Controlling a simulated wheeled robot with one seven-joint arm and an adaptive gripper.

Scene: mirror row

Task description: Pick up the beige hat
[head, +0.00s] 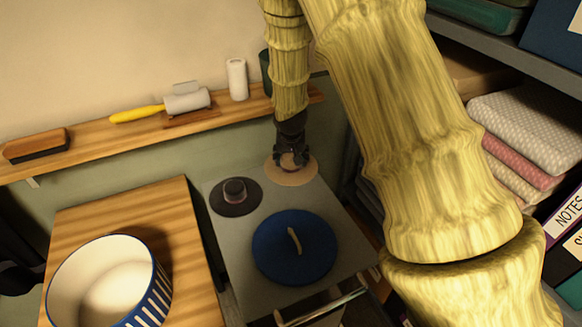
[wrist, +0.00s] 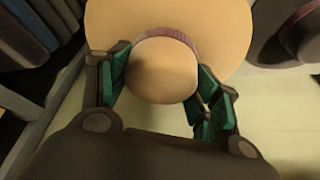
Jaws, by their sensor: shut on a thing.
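The beige hat (head: 299,176) lies at the back right of the grey cabinet top, brim down, with a pinkish band around its crown. My gripper (head: 291,158) is over it from above and hides much of the crown in the head view. In the wrist view the hat's brim (wrist: 238,38) fills the top middle. My gripper (wrist: 160,92) has its green-padded fingers on both sides of the rounded crown and is shut on it. Whether the brim still touches the cabinet top cannot be told.
A dark grey hat (head: 235,196) lies close to the left, and a blue beret-like hat (head: 294,247) in front. A wooden table (head: 182,240) with a striped bowl (head: 108,285) stands left. A wall shelf (head: 225,113) runs behind. Shelving with folded towels (head: 530,128) is at the right.

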